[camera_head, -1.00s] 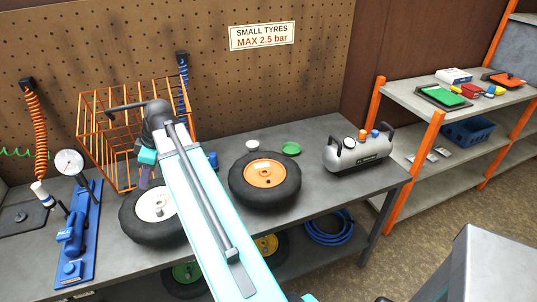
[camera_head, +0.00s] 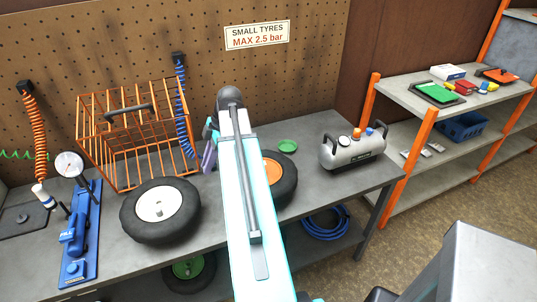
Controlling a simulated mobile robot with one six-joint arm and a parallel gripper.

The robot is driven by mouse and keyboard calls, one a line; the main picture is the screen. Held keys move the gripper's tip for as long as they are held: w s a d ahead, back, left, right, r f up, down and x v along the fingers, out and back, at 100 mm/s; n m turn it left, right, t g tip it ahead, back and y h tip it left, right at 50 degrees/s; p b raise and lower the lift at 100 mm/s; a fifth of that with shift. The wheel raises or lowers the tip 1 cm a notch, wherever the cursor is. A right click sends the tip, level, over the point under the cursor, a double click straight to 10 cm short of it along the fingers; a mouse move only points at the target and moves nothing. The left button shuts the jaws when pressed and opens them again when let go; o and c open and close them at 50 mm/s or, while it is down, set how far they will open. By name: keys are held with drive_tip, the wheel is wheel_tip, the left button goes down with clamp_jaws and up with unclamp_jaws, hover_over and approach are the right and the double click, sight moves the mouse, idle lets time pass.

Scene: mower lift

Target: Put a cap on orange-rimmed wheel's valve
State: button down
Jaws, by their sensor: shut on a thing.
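The orange-rimmed wheel (camera_head: 287,184) lies flat on the workbench, with its left half hidden behind my arm. Its valve is not in sight. My gripper (camera_head: 208,160) shows only in part, as a purple finger left of my arm and left of the orange-rimmed wheel, over the bench's back part. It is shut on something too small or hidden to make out. No cap can be picked out.
A white-rimmed wheel (camera_head: 160,210) lies to the left on the bench (camera_head: 310,140). An orange wire basket (camera_head: 130,135) stands behind it. A green dish (camera_head: 288,146) and a grey tank (camera_head: 352,152) stand right. A blue pump (camera_head: 75,235) stands far left.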

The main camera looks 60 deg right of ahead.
drive_tip(key=s+d+m+p, duration=0.1)
drive_tip(key=s+d, duration=0.3)
drive_tip(key=s, duration=0.1)
drive_tip(key=s+d+m, duration=0.1)
drive_tip(key=s+d, duration=0.3)
drive_tip(key=s, duration=0.1)
drive_tip(key=s+d+m+t+h+p, duration=0.1)
drive_tip(key=s+d, duration=0.3)
drive_tip(key=s, duration=0.1)
drive_tip(key=shift+d+m+p, duration=0.1)
drive_tip(key=shift+m+p, duration=0.2)
drive_tip(key=shift+p, duration=0.05)
drive_tip(key=shift+s+d, duration=0.3)
drive_tip(key=shift+s, duration=0.2)
drive_tip(key=shift+f, duration=0.1)
drive_tip(key=shift+f+b, duration=1.3)
drive_tip(key=shift+f, duration=1)
drive_tip(key=shift+f+b, duration=1)
drive_tip(key=shift+f, duration=0.2)
idle(0.9)
drive_tip(key=c, duration=1.6)
unclamp_jaws()
drive_tip(key=shift+o, duration=1.1)
